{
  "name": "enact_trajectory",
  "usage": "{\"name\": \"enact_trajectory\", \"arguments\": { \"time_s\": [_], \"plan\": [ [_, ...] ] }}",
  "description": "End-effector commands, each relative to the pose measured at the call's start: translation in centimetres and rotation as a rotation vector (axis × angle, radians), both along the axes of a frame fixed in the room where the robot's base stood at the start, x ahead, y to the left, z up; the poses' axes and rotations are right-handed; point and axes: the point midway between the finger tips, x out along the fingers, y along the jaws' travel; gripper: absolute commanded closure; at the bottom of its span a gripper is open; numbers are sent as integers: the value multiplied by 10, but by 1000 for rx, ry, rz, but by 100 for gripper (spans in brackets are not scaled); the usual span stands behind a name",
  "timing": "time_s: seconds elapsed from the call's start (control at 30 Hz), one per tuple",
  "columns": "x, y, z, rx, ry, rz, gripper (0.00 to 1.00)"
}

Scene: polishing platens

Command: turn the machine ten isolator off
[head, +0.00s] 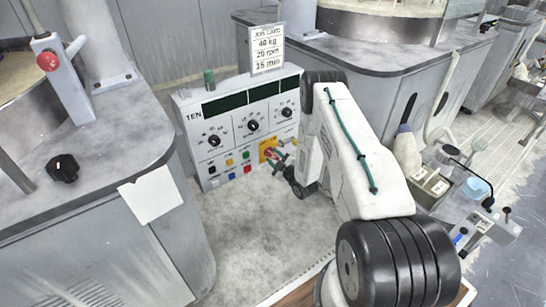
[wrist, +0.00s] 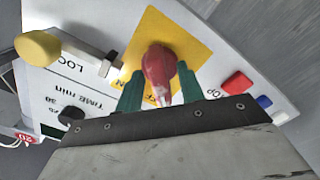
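The machine ten panel (head: 205,165) is a pale box marked TEN, with several black dials and dark display strips. Its isolator is a red knob on a yellow plate (head: 263,146) at the lower right, partly hidden by my gripper in the head view. In the wrist view the red knob (wrist: 159,68) stands in front of the yellow plate (wrist: 195,45), its narrow grip pointing down the picture. My gripper (wrist: 159,90) has its green fingertips on either side of the knob's grip, with small gaps showing. It is open around the knob; contact is not clear.
Coloured buttons, including a red one (wrist: 237,83), sit beside the plate. A yellow-ended lever (wrist: 38,47) sticks out on the other side. A job card (head: 267,48) stands on the panel top. Grey machine benches (head: 110,150) flank the panel.

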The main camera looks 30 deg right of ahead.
Motion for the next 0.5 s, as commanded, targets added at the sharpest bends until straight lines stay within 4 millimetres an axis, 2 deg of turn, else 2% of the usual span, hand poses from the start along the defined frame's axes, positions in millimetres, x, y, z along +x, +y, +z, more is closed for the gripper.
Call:
{"name": "enact_trajectory", "arguments": {
  "time_s": [0.3,0.5],
  "plan": [
    [-53,-3,-1,2,4,-2,62],
    [-67,-3,0,0,2,-1,62]
  ]
}}
